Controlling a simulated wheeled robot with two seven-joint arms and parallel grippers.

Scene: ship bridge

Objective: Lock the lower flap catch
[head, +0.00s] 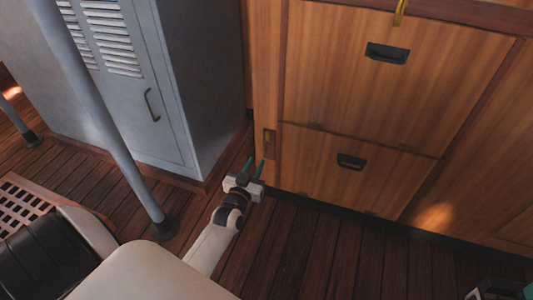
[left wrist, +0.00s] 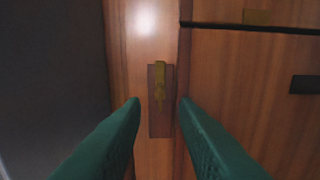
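The lower flap catch (head: 269,142) is a small brass piece on the wooden post left of the lower flap (head: 335,168). In the left wrist view the brass catch (left wrist: 159,80) hangs upright on a darker plate (left wrist: 159,125), beside the flap's left edge. The lower flap looks closed. My left gripper (head: 256,169) is open and empty, just below and in front of the catch. Its green fingers stand either side of the plate in the left wrist view and do not appear to touch it. A piece of my right gripper (head: 503,292) shows at the bottom right corner; its fingers are cut off.
An upper flap (head: 340,75) with a black handle (head: 387,53) and a brass catch (head: 400,12) is above. A grey locker (head: 150,100) stands close on the left, and a grey pole (head: 110,125) rises before it. The plank floor (head: 330,245) before the cabinet is clear.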

